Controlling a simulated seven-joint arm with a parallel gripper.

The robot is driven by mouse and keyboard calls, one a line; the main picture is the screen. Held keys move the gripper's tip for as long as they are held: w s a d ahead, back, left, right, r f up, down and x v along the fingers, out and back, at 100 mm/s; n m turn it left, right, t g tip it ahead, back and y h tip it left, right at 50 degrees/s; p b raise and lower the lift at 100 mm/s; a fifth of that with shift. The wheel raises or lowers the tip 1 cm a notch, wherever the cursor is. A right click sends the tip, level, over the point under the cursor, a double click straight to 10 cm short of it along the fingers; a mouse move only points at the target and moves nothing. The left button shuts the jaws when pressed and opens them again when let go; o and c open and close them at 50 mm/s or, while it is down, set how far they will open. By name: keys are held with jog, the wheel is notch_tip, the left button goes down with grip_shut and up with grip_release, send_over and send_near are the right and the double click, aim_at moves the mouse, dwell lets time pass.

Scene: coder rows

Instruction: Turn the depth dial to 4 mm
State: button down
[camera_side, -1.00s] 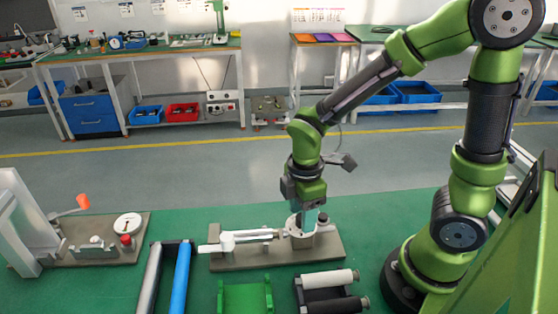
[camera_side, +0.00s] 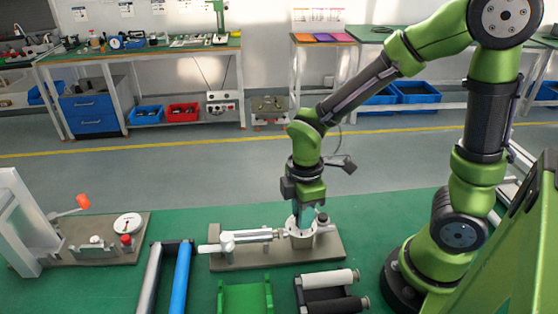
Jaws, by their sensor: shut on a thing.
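A fixture with a flat grey-brown base (camera_side: 240,262) stands on the green table near the middle. It carries a white arm-like part (camera_side: 245,236) on the left and a round pale dial (camera_side: 296,232) on the right. My gripper (camera_side: 303,220) points down at this round dial and is shut on it; the fingers hide part of it. The dial's markings are too small to read. A second fixture (camera_side: 75,255) at the left has a white-faced round gauge (camera_side: 128,223), a red knob (camera_side: 126,240) and an orange-tipped lever (camera_side: 83,202).
A grey and blue roller pair (camera_side: 182,270) lies left of the front. A green cradle (camera_side: 245,298) and a holder with a white and a black roller (camera_side: 328,280) stand in front of the fixture. Green table is bare behind the fixture.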

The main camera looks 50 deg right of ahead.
jog(key=m, duration=1.1)
jog(key=shift+m, duration=0.4)
jog(key=m, duration=1.1)
jog(key=shift+m, duration=0.3)
jog(key=c, duration=0.9)
grip_release()
jog(key=shift+r, duration=0.1)
